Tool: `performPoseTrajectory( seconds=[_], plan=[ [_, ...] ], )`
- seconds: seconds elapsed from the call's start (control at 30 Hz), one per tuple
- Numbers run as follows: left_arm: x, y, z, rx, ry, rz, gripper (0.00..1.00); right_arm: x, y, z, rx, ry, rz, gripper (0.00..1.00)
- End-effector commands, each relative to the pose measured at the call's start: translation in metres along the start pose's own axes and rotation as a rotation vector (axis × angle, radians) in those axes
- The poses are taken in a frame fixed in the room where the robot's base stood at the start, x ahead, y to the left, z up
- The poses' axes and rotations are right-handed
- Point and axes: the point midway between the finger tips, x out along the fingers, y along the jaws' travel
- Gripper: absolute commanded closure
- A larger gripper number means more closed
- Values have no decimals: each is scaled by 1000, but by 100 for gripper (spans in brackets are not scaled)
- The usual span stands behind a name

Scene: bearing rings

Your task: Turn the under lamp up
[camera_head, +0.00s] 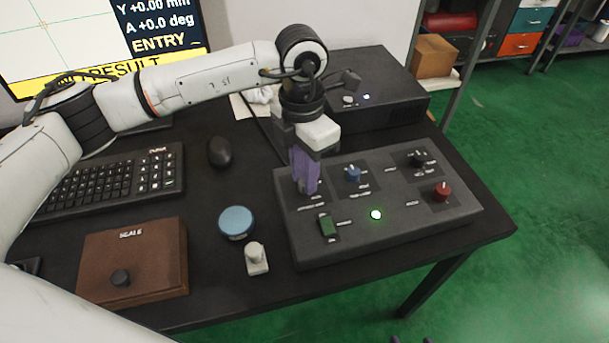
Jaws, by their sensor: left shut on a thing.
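The dark grey control panel (345,251) lies on the black table, with labels too small to read. My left gripper (307,191) points down with purple fingers at the panel's upper left. It is shut on a knob there, which the fingers hide almost fully. A blue knob (352,174), a black knob (417,159) and a red knob (442,190) stand to the right. Two purple tips of my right gripper (411,340) just show at the bottom edge, apart.
A black box (385,98) with a small lit light stands behind the panel. To the left are a mouse (220,152), a keyboard (120,180), a blue round tin (236,222), a small pale piece (257,259) and a brown box (135,262). A monitor (95,40) stands behind.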

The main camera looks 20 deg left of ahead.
Motion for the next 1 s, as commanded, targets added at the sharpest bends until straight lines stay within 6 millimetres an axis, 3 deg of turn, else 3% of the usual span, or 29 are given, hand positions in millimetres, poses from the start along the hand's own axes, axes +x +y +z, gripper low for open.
performPoseTrajectory(
  seconds=[0.57, 0.6, 0.7, 1.0],
  plan=[
    [-2, 1, 2, 31, -5, 1, 100, 1, 0, 2, 2, 0, -1, 54],
    [-2, 1, 2, 31, -5, 1, 74, 1, 0, 2, 2, 0, -1, 54],
    [-2, 0, 1, 31, -4, 1, 60, 1, 0, 2, 2, 0, -1, 54],
    [-2, 0, 1, 31, -1, 1, 60, 1, 1, 2, 0, -1, 0, 54]
  ],
)
